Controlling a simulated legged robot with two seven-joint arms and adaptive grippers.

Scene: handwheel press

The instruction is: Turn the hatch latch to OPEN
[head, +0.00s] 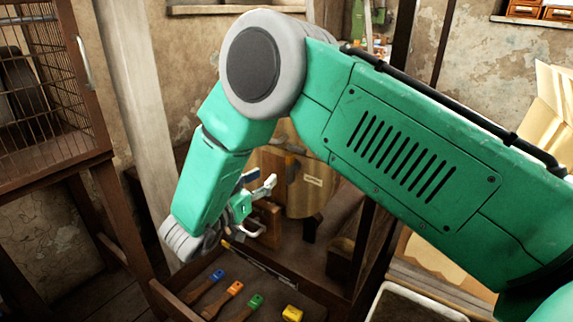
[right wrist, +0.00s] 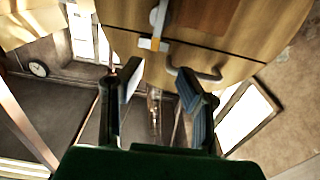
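In the right wrist view a round-edged wooden panel (right wrist: 225,30), which looks like the hatch, fills the top. A pale grey bar with a small orange part (right wrist: 152,43) is on it, probably the latch. A bent grey handle (right wrist: 196,76) sits at the panel's lower edge. My right gripper (right wrist: 160,85) is open and empty, its fingers below the bar and apart from it. In the head view the right gripper (head: 263,206) is in front of the wooden body (head: 312,190), which bears a small label. My arm partly covers that body. My left gripper is out of view.
A barred cage (head: 45,90) stands at left. A pale tray (head: 415,303) is at lower right.

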